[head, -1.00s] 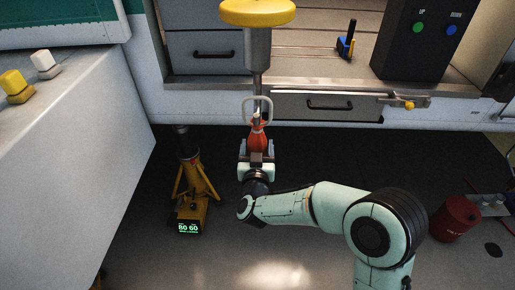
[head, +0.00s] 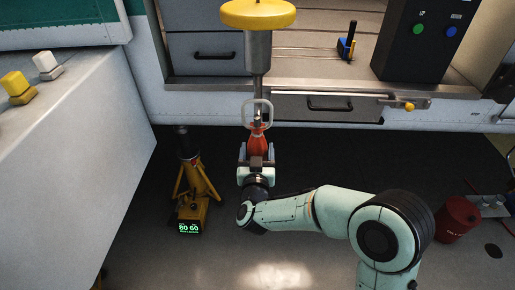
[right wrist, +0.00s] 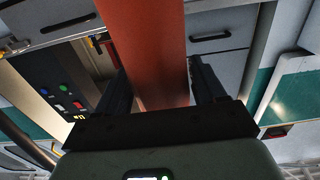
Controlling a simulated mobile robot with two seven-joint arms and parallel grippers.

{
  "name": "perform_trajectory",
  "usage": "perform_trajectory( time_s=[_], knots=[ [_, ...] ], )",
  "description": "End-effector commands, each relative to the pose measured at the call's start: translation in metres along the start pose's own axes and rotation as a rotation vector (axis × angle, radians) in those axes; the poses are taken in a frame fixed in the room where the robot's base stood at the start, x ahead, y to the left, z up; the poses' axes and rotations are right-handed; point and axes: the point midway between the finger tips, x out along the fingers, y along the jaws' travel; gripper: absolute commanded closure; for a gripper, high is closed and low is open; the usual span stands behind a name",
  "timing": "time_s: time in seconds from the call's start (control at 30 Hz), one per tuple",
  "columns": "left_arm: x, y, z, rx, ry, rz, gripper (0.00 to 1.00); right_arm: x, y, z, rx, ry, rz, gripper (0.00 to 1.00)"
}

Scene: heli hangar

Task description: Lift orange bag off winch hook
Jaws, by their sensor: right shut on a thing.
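The orange bag (head: 258,138) hangs upright below the winch, its narrow top at the pale ring-shaped hook (head: 257,108) at the end of the winch cable. Whether the bag's loop still bears on the hook is too small to tell. My right gripper (head: 257,152) comes from below and is shut on the bag's lower body. In the right wrist view the bag (right wrist: 150,50) rises between the two dark fingers (right wrist: 155,95). My left gripper is not in view.
The yellow-topped winch (head: 258,14) is above the bag. Behind are a drawer bench (head: 325,106) and a black control box (head: 425,45). A yellow jack (head: 193,190) stands left and a red can (head: 457,218) right. A grey surface (head: 70,130) is at left.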

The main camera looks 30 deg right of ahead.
Motion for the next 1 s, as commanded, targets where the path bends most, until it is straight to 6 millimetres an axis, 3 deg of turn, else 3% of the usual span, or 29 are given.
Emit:
perform_trajectory(
  time_s=[1.0],
  knots=[
    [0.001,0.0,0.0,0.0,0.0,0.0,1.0,-0.045,0.0,-0.003,0.003,0.007,0.0,0.67]
  ],
)
